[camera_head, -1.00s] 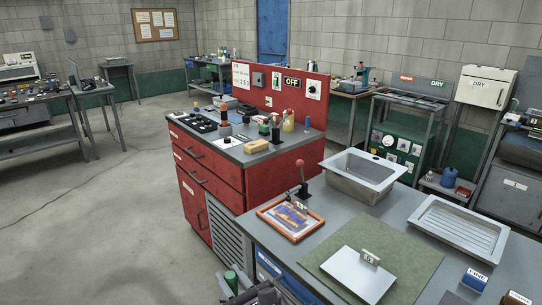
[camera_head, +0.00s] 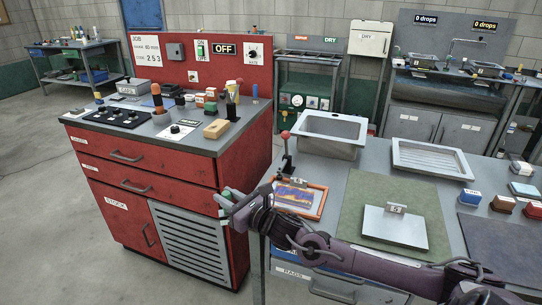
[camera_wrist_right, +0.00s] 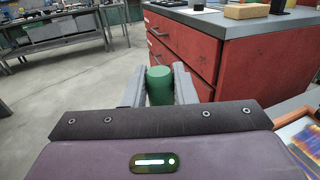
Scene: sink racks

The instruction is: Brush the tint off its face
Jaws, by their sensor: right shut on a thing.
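A framed panel (camera_head: 299,198) with an orange-red rim lies on the grey counter, its face marked with purple, orange and yellow. It also shows in part at the right edge of the right wrist view (camera_wrist_right: 301,140). My right gripper (camera_head: 229,201) is left of this panel, out past the counter edge and in front of the red cabinet. It is shut on a green cylinder (camera_wrist_right: 160,86), which stands upright between the fingers in the right wrist view. The cylinder's lower part is hidden by my wrist. My left gripper is not in view.
A red-knobbed lever (camera_head: 287,155) stands behind the panel. A light plate (camera_head: 395,227) marked 5 lies on a green mat (camera_head: 366,190). A sink (camera_head: 331,134) and ribbed tray (camera_head: 433,158) are behind. Small coloured blocks (camera_head: 502,203) sit right. The floor at left is clear.

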